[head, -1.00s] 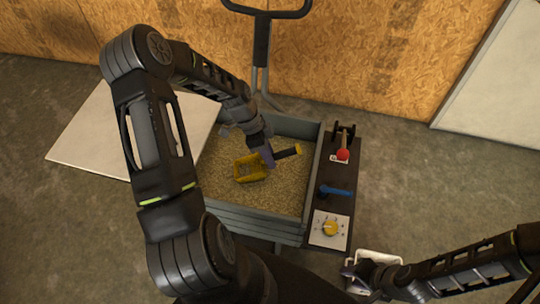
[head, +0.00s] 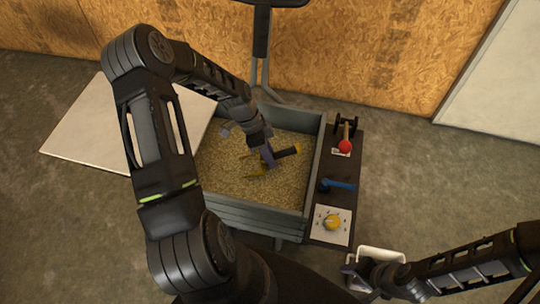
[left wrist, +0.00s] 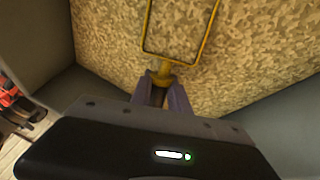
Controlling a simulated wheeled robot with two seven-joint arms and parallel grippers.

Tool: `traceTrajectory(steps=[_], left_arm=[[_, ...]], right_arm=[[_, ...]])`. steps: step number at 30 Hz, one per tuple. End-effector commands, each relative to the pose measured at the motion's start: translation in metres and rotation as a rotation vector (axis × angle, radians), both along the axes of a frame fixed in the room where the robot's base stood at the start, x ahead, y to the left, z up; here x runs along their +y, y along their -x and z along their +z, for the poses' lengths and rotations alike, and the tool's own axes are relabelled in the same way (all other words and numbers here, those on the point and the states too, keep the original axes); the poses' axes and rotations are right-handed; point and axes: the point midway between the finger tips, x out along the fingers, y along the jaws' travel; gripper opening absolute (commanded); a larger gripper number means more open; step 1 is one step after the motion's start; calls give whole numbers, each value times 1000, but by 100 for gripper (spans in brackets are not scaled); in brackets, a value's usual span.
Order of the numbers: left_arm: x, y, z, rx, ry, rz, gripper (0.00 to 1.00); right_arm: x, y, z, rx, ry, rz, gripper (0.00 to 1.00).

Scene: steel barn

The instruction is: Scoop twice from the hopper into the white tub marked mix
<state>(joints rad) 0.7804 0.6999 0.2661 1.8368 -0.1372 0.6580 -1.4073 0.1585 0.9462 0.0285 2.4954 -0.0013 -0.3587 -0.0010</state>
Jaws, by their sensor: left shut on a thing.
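The hopper (head: 314,165) is a grey open box filled with tan grain. My left gripper (head: 268,158) is inside it, shut on the scoop's handle (head: 288,152). The yellow scoop (head: 256,171) is mostly sunk in the grain, with only bits of its rim showing in the head view. In the left wrist view the fingers (left wrist: 164,92) hold the scoop below its yellow frame (left wrist: 178,58), with grain inside and around it. The white tub (head: 381,254) is at the lower right, partly hidden by my right gripper (head: 358,274), which is at its edge. No marking is readable.
A dark panel right of the hopper carries a red-knobbed lever (head: 344,146), a blue handle (head: 337,185) and a yellow dial (head: 332,223). A pale board (head: 90,135) lies on the floor at left. A dark-handled tool (head: 261,45) stands behind the hopper.

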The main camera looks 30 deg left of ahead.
Motion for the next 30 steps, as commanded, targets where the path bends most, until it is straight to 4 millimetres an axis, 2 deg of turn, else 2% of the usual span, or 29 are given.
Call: traceTrajectory(steps=[13, 30], left_arm=[[0, 0, -7, 0, 0, 0, 0], [0, 0, -8, 0, 0, 0, 0]], right_arm=[[0, 0, -8, 0, 0, 0, 36], [0, 0, -8, 0, 0, 0, 36]])
